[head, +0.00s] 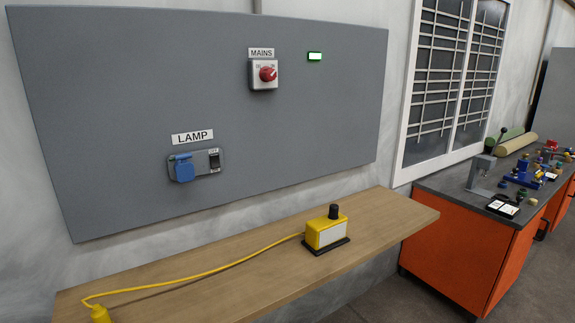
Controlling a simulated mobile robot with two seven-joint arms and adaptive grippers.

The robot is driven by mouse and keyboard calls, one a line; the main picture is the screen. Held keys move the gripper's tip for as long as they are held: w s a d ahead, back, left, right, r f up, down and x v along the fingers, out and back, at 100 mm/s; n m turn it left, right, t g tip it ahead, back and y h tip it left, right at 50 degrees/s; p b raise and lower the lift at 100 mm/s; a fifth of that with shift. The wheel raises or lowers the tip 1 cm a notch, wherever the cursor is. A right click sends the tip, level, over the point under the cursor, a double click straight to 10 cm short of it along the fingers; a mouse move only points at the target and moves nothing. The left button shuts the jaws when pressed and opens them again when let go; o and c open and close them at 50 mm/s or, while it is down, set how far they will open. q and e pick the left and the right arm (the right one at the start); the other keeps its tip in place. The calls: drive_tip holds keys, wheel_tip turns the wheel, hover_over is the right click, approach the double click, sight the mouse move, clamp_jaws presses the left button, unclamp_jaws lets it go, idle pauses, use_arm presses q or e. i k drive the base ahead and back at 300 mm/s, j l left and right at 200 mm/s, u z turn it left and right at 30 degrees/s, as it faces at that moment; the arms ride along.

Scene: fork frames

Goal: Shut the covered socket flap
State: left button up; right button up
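The covered socket is on the grey wall panel (300,140), under the LAMP label (192,137). Its blue flap (184,170) is at the left of a grey housing (205,170), with a dark switch (214,160) on the right. The blue part stands out from the housing; at this size I cannot tell whether the flap is fully shut. No plug shows in the socket. Neither of my grippers is in view.
A wooden shelf (240,285) runs below the panel. It holds a yellow box (323,234) with a black knob, and a yellow cable (215,268) leading to a yellow connector (100,314). A red MAINS switch (268,74) sits higher. An orange workbench (465,252) stands right.

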sight(185, 172)
drive_tip(key=i+l+u, duration=0.1)
drive_tip(key=u, duration=0.55)
drive_tip(key=i+l+u, duration=0.15)
drive_tip(key=l, duration=0.2)
drive_tip(key=l+u, duration=0.2)
drive_tip(key=l, duration=0.15)
drive_tip(key=i+l+u, duration=0.15)
drive_tip(key=l, duration=0.2)
